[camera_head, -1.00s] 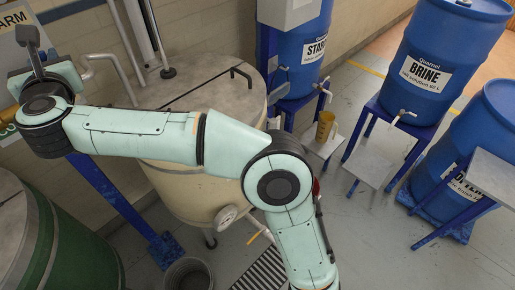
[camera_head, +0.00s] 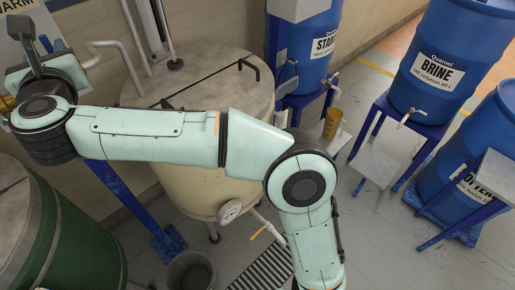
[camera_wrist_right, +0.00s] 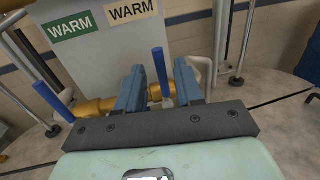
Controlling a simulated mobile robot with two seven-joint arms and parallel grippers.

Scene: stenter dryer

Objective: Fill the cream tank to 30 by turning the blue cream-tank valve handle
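In the right wrist view, a blue valve handle (camera_wrist_right: 162,72) stands upright on brass pipework (camera_wrist_right: 155,94), under the cream WARM label (camera_wrist_right: 132,11). My right gripper (camera_wrist_right: 159,66) is open, with one finger on each side of this handle; a gap shows at the left finger, and contact at the right finger is unclear. In the head view my right gripper (camera_head: 35,46) is at the upper left, its arm passing over the cream tank (camera_head: 185,185). A round dial (camera_head: 230,211) sits low on that tank; its reading is too small to tell. My left gripper is not visible.
A second blue handle (camera_wrist_right: 52,101) stands left, below a green WARM label (camera_wrist_right: 72,26). A green tank (camera_head: 70,240) is at lower left. Blue drums, including BRINE (camera_head: 435,70), and small stands are at right. A grey bucket (camera_head: 190,272) stands on the floor.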

